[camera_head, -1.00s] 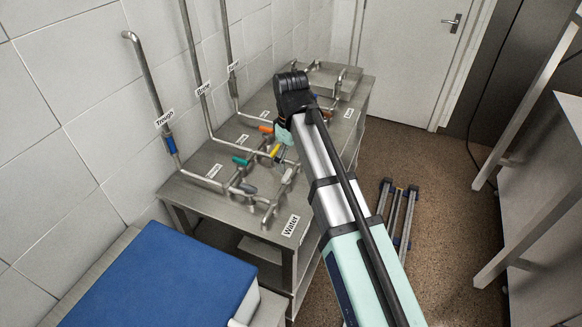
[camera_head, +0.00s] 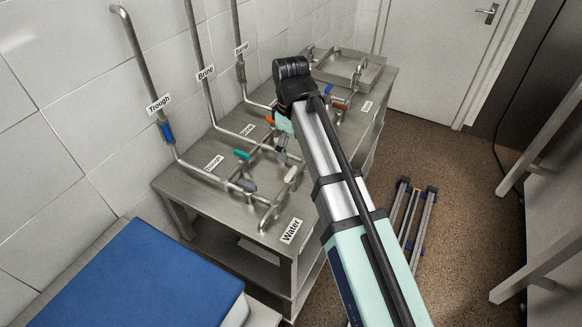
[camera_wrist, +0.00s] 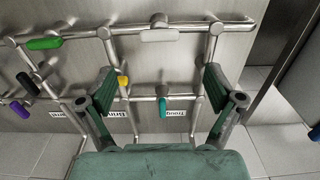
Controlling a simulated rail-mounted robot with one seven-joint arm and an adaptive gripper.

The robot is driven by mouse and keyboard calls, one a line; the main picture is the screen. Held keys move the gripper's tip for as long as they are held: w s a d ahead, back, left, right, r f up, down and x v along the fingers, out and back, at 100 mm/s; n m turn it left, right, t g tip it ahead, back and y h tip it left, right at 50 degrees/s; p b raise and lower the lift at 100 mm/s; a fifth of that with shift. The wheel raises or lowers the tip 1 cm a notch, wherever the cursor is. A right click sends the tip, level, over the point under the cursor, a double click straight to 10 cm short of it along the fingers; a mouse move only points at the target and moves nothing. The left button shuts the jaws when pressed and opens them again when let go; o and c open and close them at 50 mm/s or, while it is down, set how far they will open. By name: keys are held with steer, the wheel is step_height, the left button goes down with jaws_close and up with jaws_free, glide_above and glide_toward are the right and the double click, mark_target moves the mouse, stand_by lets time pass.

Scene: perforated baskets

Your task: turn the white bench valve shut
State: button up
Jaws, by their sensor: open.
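The white bench valve shows in the wrist view as a white lever handle (camera_wrist: 160,35). It lies along the horizontal pipe at the top of that view. In the head view the white handle (camera_head: 291,174) is on the near part of the bench pipework, just below my gripper. My gripper (camera_wrist: 160,78) is open and empty, its two green fingers spread wide. In the wrist view the white handle lies beyond the fingertips, midway between them sideways and apart from both. In the head view my gripper's fingers (camera_head: 282,150) are partly hidden by my arm.
Nearby are a teal handle (camera_wrist: 163,107), a yellow one (camera_wrist: 122,83) and a green one (camera_wrist: 43,43). Pipes run across the metal bench (camera_head: 190,190). A blue-topped block (camera_head: 150,275) stands at the near left. Brown floor (camera_head: 455,180) lies right of the bench.

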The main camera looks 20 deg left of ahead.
mark_target(291, 172)
step_height(291, 172, down, 10)
steer(key=shift+r+p, duration=0.1)
steer(key=shift+p, duration=0.85)
steer(key=c, duration=1.1)
